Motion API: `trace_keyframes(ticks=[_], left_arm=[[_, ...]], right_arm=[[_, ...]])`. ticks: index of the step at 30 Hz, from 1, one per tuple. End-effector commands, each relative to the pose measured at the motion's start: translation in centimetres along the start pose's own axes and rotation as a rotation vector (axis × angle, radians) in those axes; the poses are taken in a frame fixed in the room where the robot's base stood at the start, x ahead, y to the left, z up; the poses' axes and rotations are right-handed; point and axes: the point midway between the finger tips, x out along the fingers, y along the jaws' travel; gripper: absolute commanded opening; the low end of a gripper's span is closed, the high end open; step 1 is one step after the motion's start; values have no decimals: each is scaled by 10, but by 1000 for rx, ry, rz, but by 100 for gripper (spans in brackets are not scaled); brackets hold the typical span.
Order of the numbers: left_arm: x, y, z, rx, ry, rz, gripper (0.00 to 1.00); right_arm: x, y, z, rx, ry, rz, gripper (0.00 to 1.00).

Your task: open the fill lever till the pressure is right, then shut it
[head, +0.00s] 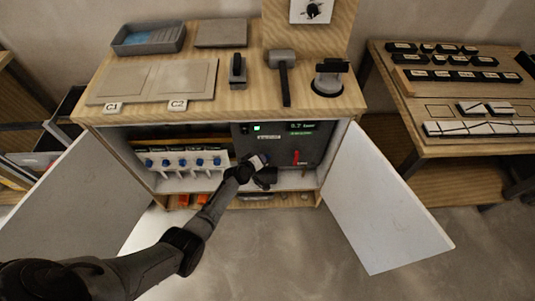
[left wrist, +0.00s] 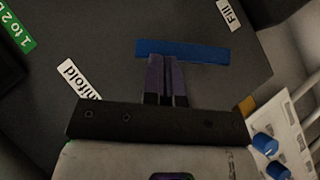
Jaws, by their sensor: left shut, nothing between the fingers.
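A dark panel (head: 312,146) inside the open cabinet carries a lit display (head: 297,126) that seems to read 0.7 bar, small and blurred. In the left wrist view a blue lever bar (left wrist: 200,52) lies across the dark panel, with a "Fill" label (left wrist: 229,14) above right of it. My left gripper (head: 265,161) is in front of the panel. Its fingers (left wrist: 165,62) are shut and empty, their tips at the blue bar's lower edge; I cannot tell whether they touch. A red lever (head: 296,158) hangs to the gripper's right. My right gripper is out of view.
A green "1 to 2 b..." label (left wrist: 14,32) and a partly hidden manifold label (left wrist: 80,80) are on the panel. White units with blue knobs (head: 183,162) stand left of the gripper. Open doors (head: 385,200) flank the cabinet. Tools and tiles lie on its top (head: 210,108).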

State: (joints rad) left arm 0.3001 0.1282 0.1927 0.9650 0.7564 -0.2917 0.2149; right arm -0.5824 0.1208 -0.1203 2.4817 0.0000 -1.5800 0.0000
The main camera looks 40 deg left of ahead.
Motion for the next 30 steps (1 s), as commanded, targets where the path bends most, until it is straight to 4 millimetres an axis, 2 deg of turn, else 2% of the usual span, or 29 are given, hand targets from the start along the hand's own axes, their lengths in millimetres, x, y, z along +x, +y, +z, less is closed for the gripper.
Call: trace_keyframes(ticks=[1, 3, 10, 30], left_arm=[[-2, 2, -2, 14, 4, -24, 0], [-1, 0, -3, 37, 8, -54, 0], [4, -5, 0, 33, 15, -55, 0], [32, -6, 28, 30, 16, -52, 0]], right_arm=[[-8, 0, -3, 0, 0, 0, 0], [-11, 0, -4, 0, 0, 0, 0], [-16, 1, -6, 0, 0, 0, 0], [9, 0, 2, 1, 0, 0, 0]])
